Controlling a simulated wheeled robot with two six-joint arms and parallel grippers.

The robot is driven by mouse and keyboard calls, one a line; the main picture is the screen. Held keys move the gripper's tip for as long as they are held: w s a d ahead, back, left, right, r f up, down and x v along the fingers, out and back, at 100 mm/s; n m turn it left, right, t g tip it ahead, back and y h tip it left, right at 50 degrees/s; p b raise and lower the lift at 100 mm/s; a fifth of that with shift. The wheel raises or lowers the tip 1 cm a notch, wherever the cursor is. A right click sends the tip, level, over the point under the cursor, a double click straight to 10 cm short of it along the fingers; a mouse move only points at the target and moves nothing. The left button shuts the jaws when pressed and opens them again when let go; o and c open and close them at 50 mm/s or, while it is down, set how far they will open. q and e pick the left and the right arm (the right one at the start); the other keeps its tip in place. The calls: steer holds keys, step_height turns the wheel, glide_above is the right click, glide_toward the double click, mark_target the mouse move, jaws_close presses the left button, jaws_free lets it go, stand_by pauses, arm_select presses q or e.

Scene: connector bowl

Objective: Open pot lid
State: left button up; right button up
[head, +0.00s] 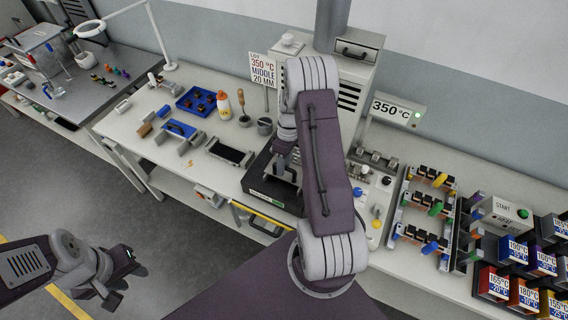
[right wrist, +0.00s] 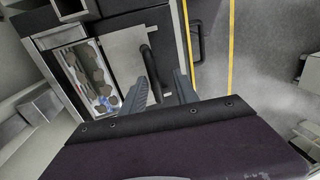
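The pot unit has a dark base (head: 256,182) on the bench, partly hidden behind my right arm. In the right wrist view, a light grey plate that looks like the lid (right wrist: 122,50) lies flat, with a black bar handle (right wrist: 149,70) along its right side. My right gripper (right wrist: 168,92) has its two fingers apart near the handle's lower end. I cannot tell whether they touch it. In the head view the right gripper (head: 287,170) is mostly hidden by its own arm. My left gripper (head: 124,283) is off the bench at lower left, fingers apart and empty.
Left on the bench are a blue tray (head: 196,101), a white bottle (head: 224,106) and a black tray (head: 229,152). Right are a 350 °C display (head: 393,109), connector racks (head: 425,205) and labelled bins (head: 493,283). A yellow-edged drawer (head: 262,217) is at the front.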

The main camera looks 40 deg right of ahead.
steer(key=shift+w+d+r, duration=0.1)
steer(key=shift+d+r, duration=0.05)
step_height(320, 180, up, 9)
steer(key=d+b, duration=0.1)
steer(key=b, duration=0.1)
steer(key=shift+w+d, duration=0.15)
steer(key=shift+w, duration=0.15)
steer(key=shift+f, duration=0.2)
